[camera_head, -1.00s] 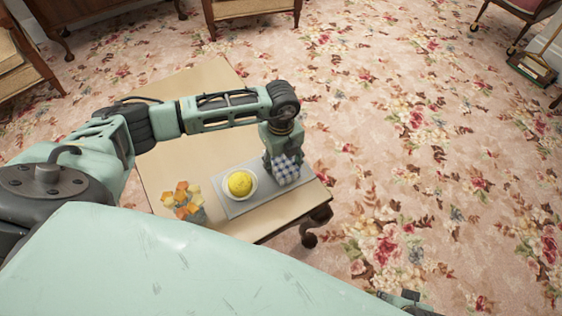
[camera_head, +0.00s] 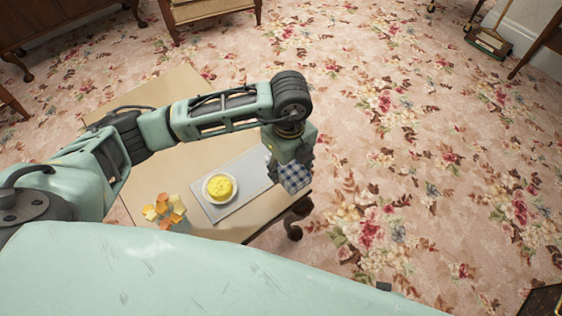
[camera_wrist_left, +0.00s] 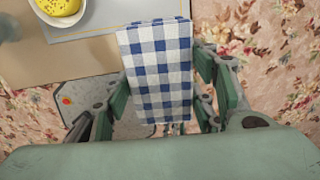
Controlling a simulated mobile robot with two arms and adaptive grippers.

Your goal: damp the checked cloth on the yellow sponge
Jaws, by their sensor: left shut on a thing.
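My left gripper (camera_head: 288,160) is shut on the blue-and-white checked cloth (camera_head: 295,178), which hangs from it. In the head view the cloth appears at the right end of the table, right of the sponge and apart from it. The cloth fills the middle of the left wrist view (camera_wrist_left: 158,75), with the gripper's fingers around it. The yellow sponge (camera_head: 220,185) sits in a small white dish (camera_head: 206,196), also partly seen at the wrist view's top left (camera_wrist_left: 82,14). My right gripper is not in view.
The dish stands on a grey board (camera_head: 240,192) on a light wooden table (camera_head: 150,178). A container with orange and yellow pieces (camera_head: 165,210) stands left of the board, near my body. Flowered carpet (camera_head: 400,170) lies open to the right.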

